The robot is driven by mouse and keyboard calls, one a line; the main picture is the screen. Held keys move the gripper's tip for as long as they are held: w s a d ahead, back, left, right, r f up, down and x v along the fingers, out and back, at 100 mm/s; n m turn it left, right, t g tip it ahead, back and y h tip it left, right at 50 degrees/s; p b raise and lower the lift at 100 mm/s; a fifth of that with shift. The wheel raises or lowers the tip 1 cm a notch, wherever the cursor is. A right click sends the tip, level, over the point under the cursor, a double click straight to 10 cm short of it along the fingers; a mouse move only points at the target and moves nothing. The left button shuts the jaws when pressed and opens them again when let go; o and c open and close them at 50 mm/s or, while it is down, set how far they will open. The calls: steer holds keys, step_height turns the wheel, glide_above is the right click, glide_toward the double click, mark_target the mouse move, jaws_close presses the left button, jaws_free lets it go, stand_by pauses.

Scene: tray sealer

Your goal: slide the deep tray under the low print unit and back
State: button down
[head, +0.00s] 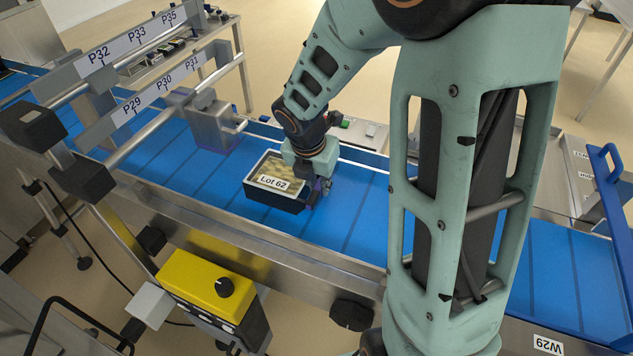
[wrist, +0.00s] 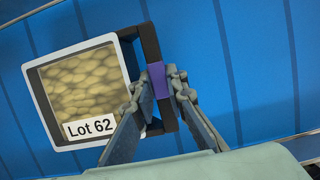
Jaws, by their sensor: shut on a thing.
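The deep tray (head: 274,201) is black with a pale rim, a clear top over pale rounded food, and a "Lot 62" label. It stands on the blue conveyor belt (head: 345,215), and it also shows in the wrist view (wrist: 136,90). My gripper (head: 318,190) is at the tray's right side. In the wrist view my gripper (wrist: 162,90) is shut on a purple patch of the tray's black side handle. The low print unit (head: 212,122) is a grey box hung over the belt, left of the tray and apart from it.
A yellow control box (head: 205,285) hangs at the near side. Metal guide rails edge the belt. A blue frame (head: 612,200) stands at the right. The belt between tray and print unit is clear.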

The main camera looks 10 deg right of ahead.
steer(key=c, duration=1.8)
jaws_free()
steer(key=shift+c, duration=0.2)
steer(key=shift+r, duration=0.1)
